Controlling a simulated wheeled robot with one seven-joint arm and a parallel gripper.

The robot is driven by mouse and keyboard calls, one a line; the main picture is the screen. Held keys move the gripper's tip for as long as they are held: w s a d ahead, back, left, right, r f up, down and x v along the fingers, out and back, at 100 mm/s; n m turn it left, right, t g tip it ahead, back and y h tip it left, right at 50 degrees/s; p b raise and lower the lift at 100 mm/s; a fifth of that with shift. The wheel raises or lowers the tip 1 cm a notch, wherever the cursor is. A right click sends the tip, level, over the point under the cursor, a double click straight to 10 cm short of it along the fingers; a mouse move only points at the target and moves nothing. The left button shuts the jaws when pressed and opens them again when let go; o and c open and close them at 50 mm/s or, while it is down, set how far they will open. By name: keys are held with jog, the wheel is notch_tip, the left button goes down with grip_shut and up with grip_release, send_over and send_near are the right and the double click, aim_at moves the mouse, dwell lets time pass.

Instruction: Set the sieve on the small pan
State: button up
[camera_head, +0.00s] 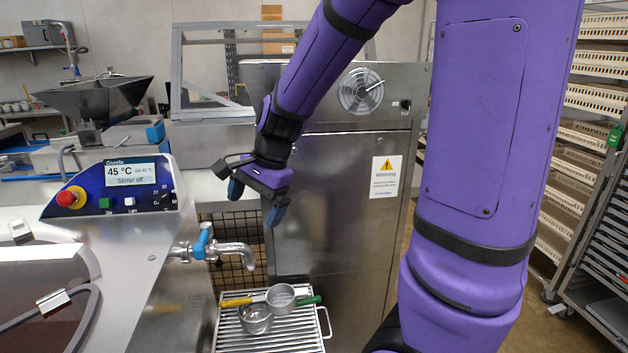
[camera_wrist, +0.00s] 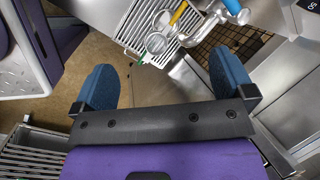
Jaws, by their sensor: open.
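A round grey sieve (camera_head: 281,296) with a green handle lies on the slatted metal rack at the lower middle of the head view. The small metal pan (camera_head: 256,320) is just to its left and nearer, and a yellow handle (camera_head: 237,302) shows beside it. Their outlines meet in the picture; I cannot tell whether they touch. The wrist view shows the sieve (camera_wrist: 155,42) and its green handle (camera_wrist: 142,59) between and beyond my fingers. My gripper (camera_head: 257,200) is open and empty, well above the rack.
The slatted rack (camera_head: 270,343) stands below a blue-handled tap (camera_head: 225,250). A control panel (camera_head: 130,188) and steel machine are at the left. A tall steel cabinet (camera_head: 335,220) is behind. Tray racks (camera_head: 590,200) stand at the right.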

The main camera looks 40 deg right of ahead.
jog(key=s+r+n+t+h, duration=0.1)
jog(key=s+r+n, duration=0.4)
jog(key=s+n, duration=0.2)
jog(key=s+r+n+t+h, duration=0.2)
jog(key=s+r+n, duration=0.4)
jog(key=s, duration=0.5)
jog(key=shift+a+r+n, duration=0.15)
jog(key=shift+a+n, duration=0.25)
jog(key=shift+n, duration=0.4)
